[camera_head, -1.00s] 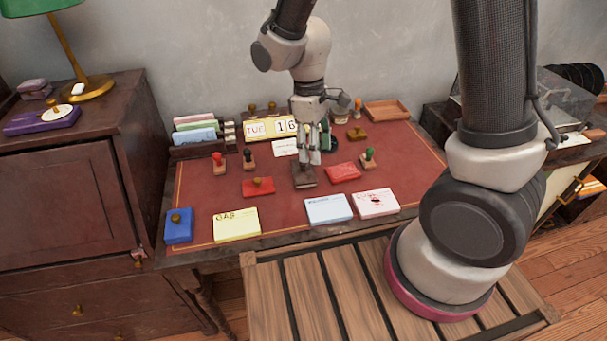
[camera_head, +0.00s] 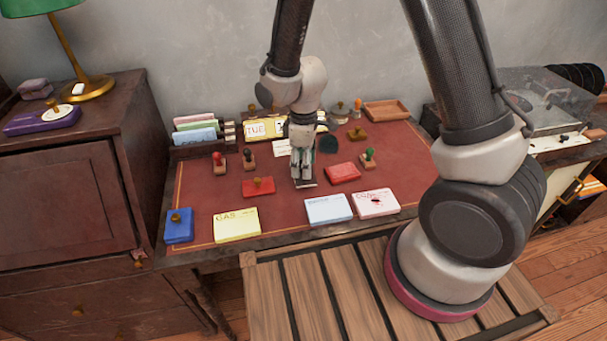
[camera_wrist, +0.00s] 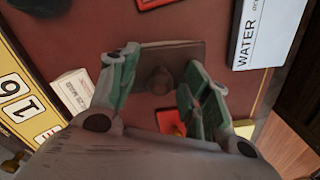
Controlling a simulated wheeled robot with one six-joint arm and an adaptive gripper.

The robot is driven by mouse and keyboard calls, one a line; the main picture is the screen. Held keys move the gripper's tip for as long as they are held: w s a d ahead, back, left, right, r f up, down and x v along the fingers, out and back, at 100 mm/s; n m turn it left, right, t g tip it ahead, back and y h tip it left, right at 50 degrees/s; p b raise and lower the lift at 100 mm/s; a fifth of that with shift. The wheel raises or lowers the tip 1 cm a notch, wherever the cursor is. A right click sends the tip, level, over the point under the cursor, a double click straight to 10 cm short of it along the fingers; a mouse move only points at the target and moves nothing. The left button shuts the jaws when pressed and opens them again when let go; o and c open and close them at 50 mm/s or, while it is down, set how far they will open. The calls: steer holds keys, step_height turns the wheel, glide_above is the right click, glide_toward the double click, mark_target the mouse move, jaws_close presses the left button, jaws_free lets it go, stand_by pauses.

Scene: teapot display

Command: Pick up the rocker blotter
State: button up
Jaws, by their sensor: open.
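The rocker blotter, a dark brown block with a round knob on top, lies on the red desk top. It shows in the wrist view (camera_wrist: 183,55) between my fingers, and only its near edge (camera_head: 306,184) shows in the head view. My gripper (camera_head: 303,174) is over it, pointing down. In the wrist view my gripper (camera_wrist: 160,72) is open, with one green-padded finger to each side of the knob and clear gaps between. I cannot tell how far the fingertips are above the block.
A red pad with a knob (camera_head: 258,187) lies to the left and a red block (camera_head: 343,173) to the right. Blue (camera_head: 328,209) and pink (camera_head: 376,203) cards lie in front. A dark green rounded object (camera_head: 328,144) and the calendar (camera_head: 256,130) stand behind.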

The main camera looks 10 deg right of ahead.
steer(key=shift+c, duration=0.5)
jaws_close()
step_height(320, 180, up, 10)
steer(key=shift+r, duration=0.1)
steer(key=c, duration=0.8)
jaws_free()
jaws_close()
steer(key=shift+d, duration=0.1)
